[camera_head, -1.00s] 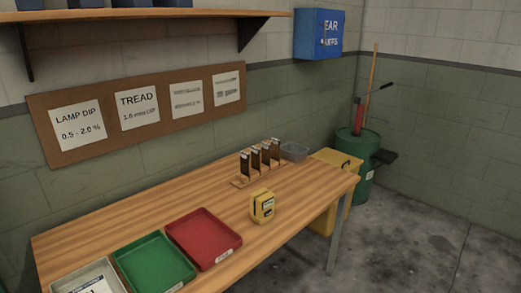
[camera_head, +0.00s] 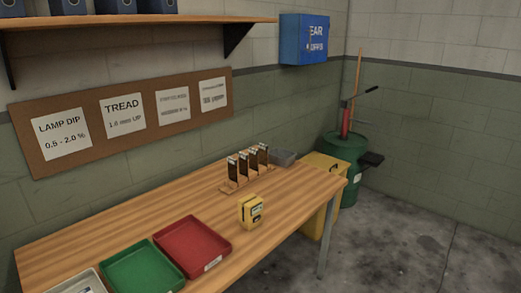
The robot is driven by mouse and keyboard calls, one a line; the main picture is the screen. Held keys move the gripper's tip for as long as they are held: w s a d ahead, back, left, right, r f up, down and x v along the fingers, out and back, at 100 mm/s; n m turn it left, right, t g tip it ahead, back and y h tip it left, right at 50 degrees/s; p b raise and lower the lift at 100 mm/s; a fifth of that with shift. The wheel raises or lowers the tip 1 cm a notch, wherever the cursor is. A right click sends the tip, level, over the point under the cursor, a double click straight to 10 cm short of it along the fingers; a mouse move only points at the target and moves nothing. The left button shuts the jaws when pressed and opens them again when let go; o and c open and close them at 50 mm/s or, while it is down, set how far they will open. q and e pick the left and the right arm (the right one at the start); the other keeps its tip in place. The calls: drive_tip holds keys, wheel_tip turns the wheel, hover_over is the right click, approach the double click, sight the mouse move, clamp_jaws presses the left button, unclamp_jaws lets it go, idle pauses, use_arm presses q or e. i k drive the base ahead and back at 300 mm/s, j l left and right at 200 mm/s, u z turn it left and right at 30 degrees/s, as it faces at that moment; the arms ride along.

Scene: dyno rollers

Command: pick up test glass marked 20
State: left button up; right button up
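Several dark test glasses (camera_head: 244,163) with pale tops stand upright in a row in a wooden rack (camera_head: 229,188) on the workbench (camera_head: 130,215). Their markings are too small to read, so I cannot tell which one is marked 20. A yellow device (camera_head: 251,210) sits on the bench in front of the rack. Neither of my grippers shows in the view.
A red tray (camera_head: 192,247) and a green tray (camera_head: 143,270) lie on the bench, with a grey tray at the lower left. Open floor lies right.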

sight(232, 163)
drive_tip(key=i+l+z, duration=0.25)
drive_tip(key=i, duration=0.25)
drive_tip(key=i+l+z, duration=0.1)
drive_tip(key=i+z, duration=0.15)
drive_tip(key=i, duration=0.3)
